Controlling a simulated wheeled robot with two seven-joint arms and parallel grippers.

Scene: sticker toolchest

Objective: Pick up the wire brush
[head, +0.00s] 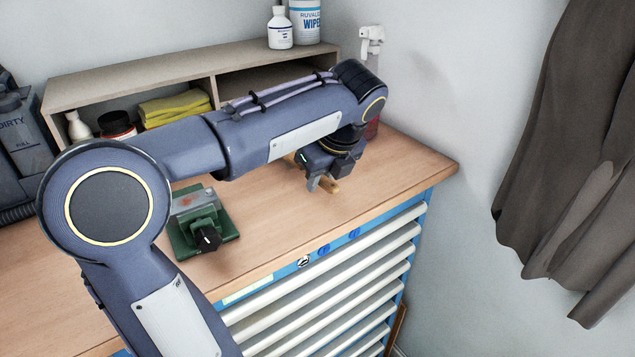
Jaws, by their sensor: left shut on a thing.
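My left arm reaches across the workbench in the head view. Its gripper (322,182) points down at the right part of the bench top and is shut on the wire brush (333,187). Only a short tan wooden end of the brush shows beside the fingers, and a little more wood shows left of the gripper. The rest of the brush is hidden behind the gripper and the arm. I cannot tell whether the brush touches the bench top. My right gripper is not in view.
A green vise-like tool (203,225) stands on the wooden bench top (375,185), left of the gripper. Behind is a shelf (130,72) with yellow cloths (175,106) and bottles. A dark cloth (565,150) hangs at right.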

